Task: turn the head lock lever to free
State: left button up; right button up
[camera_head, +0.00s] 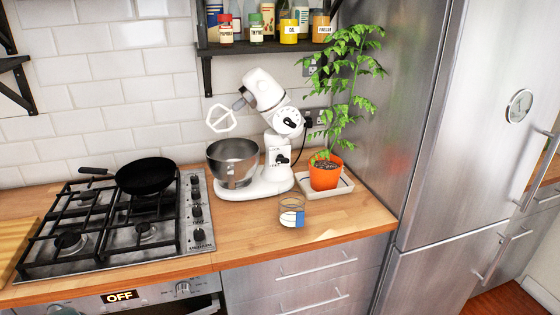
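A white stand mixer (262,182) stands on the wooden counter, between the hob and a potted plant. Its head (264,90) is tilted up, with a white flat beater (221,118) hanging from it above a steel bowl (233,162). Dark knobs or levers show on the mixer's side, one near the head joint (289,123) and one lower on the column (282,158). I cannot tell for sure which is the head lock lever or how it is set. Neither of my grippers is in view.
A glass with a blue and white label (291,212) stands in front of the mixer. A plant in an orange pot (325,174) sits on a tray at its right. A black pan (146,176) is on the gas hob. A jar shelf (262,47) hangs above.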

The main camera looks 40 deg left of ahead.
aim_at(280, 159)
jog(key=i+l+u, duration=0.45)
jog(key=l, duration=0.2)
jog(key=i+l+u, duration=0.25)
jog(key=l, duration=0.15)
